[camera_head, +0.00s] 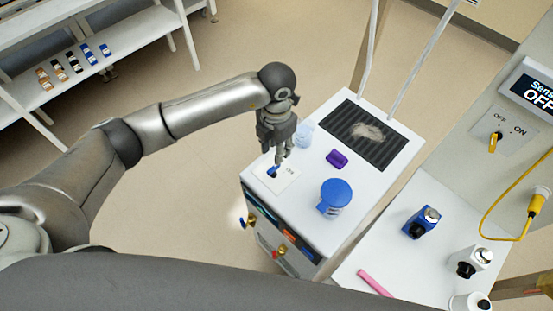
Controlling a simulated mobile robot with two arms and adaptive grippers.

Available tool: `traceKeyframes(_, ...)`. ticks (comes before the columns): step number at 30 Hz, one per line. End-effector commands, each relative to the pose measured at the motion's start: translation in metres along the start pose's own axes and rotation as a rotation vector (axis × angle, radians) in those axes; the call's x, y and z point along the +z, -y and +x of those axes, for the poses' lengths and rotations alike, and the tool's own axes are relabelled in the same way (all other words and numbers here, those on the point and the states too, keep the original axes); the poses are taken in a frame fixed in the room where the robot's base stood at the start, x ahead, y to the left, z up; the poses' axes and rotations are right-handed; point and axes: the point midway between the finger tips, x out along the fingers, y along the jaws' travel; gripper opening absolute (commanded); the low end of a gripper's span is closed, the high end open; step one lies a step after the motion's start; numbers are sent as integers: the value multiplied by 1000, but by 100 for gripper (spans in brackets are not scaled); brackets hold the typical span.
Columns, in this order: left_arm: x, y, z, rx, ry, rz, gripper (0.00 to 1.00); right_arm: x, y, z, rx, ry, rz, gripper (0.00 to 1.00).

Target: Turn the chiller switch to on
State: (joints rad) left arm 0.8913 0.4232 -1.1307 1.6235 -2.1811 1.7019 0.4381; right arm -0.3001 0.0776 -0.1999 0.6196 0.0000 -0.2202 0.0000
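A switch with a small blue knob (272,171) sits on a white plate (288,182) on top of the white cabinet (310,233), which looks like the chiller. Lettering shows on the plate beside the knob but is too small to read surely. My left gripper (279,157) points down right over the knob, its fingertips close to it. I cannot tell whether they touch it, or how far apart the fingers are. My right gripper is not in view.
The cabinet top also holds a blue-lidded container (335,194), a purple block (337,159), a pale bluish item (303,134) and a dark vent (371,134). At the right, a yellow-knobbed switch (493,142) marked OFF and ON sits below a display (533,92) reading OFF.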

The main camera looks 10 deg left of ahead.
Motion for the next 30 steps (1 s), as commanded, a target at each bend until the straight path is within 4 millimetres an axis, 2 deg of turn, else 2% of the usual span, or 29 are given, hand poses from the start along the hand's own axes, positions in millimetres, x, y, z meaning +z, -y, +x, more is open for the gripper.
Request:
traceKeyframes(1,-1,1,8,-2,-5,-2,32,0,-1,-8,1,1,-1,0)
traceKeyframes(6,-1,2,40,-3,-3,-1,32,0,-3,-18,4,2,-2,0)
traceKeyframes(12,0,1,66,-3,-1,-1,32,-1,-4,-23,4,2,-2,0)
traceKeyframes(23,0,1,74,-3,2,2,32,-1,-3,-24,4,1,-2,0)
traceKeyframes(26,0,1,74,-3,2,2,23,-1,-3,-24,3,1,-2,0)
traceKeyframes(30,0,1,74,-3,2,2,5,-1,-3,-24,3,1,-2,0)
